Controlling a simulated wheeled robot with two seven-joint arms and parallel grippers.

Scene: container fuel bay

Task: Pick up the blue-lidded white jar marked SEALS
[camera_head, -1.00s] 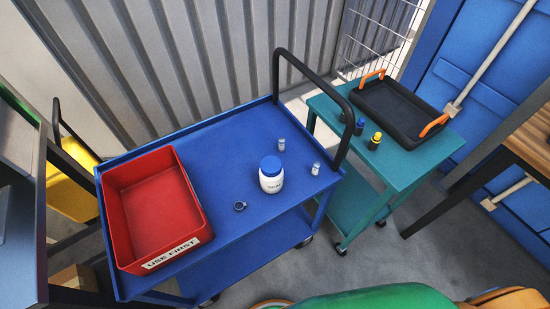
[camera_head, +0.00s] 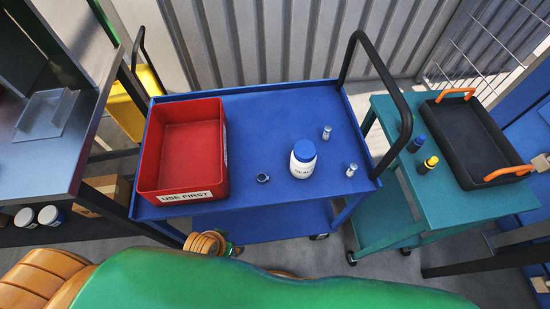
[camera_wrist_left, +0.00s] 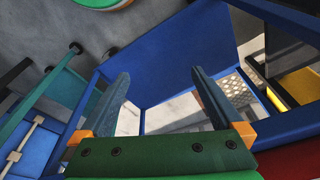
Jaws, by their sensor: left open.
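The white jar (camera_head: 302,165) with a blue lid (camera_head: 305,150) stands upright on the blue cart top (camera_head: 270,115), right of its middle. Its label reads SEALS. In the left wrist view my left gripper (camera_wrist_left: 160,95) is open, with nothing between its fingers, and blue cart surfaces lie beyond it. The jar cannot be made out in that view. In the head view the left gripper is not clearly seen; orange and green parts of my arm show below the cart's front edge. My right gripper is not in view.
A red bin (camera_head: 190,155) marked USE FIRST fills the cart's left side. Two small metal cylinders (camera_head: 327,132) and a dark ring (camera_head: 263,178) lie near the jar. The black cart handle (camera_head: 402,90) rises at right. A teal cart (camera_head: 465,205) holds a black tray (camera_head: 475,140).

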